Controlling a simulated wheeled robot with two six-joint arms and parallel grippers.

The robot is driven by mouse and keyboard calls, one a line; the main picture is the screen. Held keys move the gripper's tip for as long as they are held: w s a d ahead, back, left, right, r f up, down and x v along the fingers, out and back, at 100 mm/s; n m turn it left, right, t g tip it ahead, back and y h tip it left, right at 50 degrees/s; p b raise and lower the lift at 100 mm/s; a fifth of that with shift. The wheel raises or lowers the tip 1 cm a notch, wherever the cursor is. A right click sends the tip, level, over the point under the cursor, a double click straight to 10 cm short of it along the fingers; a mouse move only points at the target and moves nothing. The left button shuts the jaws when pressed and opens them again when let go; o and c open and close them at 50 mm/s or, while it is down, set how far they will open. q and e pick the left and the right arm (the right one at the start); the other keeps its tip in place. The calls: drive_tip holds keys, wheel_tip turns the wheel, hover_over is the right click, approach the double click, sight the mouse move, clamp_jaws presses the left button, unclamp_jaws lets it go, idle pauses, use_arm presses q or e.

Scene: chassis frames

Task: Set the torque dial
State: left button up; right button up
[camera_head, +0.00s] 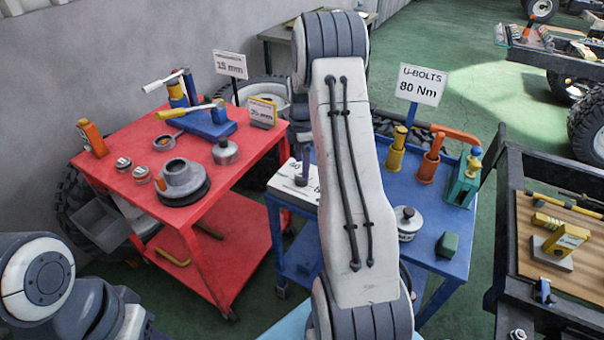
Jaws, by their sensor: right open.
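A white box (285,183) with dark number markings, which looks like the torque dial's housing, lies at the table's left corner. My right arm crosses the middle of the view and hides part of the box and table. My right gripper (303,172) is open, mostly hidden behind my arm, and points down over the box. I cannot tell whether it touches the dial. My left arm shows at the lower left; its gripper is out of view.
The red cart (245,165) at left holds a hub part (182,181), tools and a "15 mm" sign (230,65). A dark-framed bench (550,290) is at right.

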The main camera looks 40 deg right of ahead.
sight(301, 176)
wheel_tip(301, 176, down, 5)
drive_tip(key=shift+f, duration=0.1)
idle(0.3)
clamp_jaws()
